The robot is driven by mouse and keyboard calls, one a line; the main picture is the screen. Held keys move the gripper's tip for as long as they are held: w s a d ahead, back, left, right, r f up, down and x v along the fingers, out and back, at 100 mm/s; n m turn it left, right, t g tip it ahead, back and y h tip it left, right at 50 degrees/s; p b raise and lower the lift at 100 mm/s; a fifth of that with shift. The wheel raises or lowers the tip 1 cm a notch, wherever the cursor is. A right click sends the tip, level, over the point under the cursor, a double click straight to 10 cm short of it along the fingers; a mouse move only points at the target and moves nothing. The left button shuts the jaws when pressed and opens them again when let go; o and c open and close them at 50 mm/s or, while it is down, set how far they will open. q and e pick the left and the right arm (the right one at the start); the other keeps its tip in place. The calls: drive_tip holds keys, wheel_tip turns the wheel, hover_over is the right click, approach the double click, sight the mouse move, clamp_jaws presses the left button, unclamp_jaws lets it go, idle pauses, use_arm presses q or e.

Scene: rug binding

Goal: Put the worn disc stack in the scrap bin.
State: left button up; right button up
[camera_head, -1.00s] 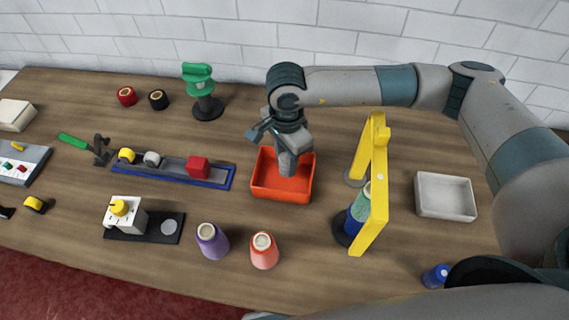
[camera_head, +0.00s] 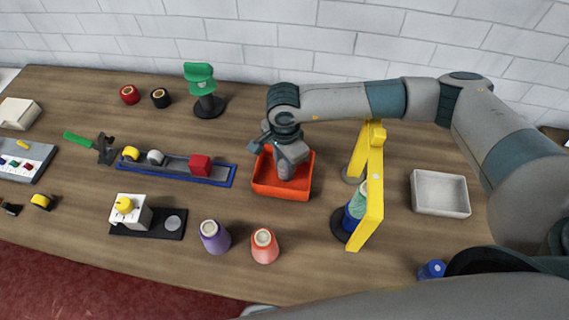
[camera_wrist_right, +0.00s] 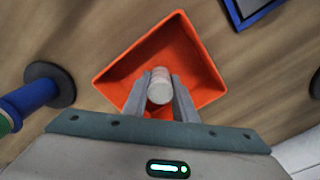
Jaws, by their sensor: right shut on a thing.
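The worn disc stack (camera_wrist_right: 160,86) is a short, pale grey cylinder held between the two fingers of my right gripper (camera_wrist_right: 162,80) in the right wrist view. An open orange-red bin (camera_wrist_right: 122,72), which looks like the scrap bin, lies around and below the stack. In the head view, my right gripper (camera_head: 286,170) points down into the orange-red bin (camera_head: 283,192), its fingertips at about rim level or inside. I cannot tell whether the stack touches the bin floor. My left gripper is not in view.
A yellow frame (camera_head: 374,190) with a thread spool stands right of the bin. A white tray (camera_head: 440,193) lies farther right. A blue rail (camera_head: 222,173) with a red block is to the left. Purple (camera_head: 214,236) and orange (camera_head: 264,246) cones stand in front.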

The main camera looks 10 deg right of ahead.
drive_tip(key=shift+f+b, duration=0.2)
drive_tip(key=shift+b, duration=0.1)
drive_tip(key=o, duration=1.1)
drive_tip(key=shift+c, duration=0.2)
drive_tip(key=shift+r, duration=0.15)
drive_tip(key=shift+r+p, duration=0.15)
drive_tip(key=shift+p, duration=0.2)
wheel_tip(320, 180, up, 11)
drive_tip(key=b, duration=0.5)
drive_tip(key=shift+r+b, duration=0.3)
drive_tip(key=shift+r, duration=0.1)
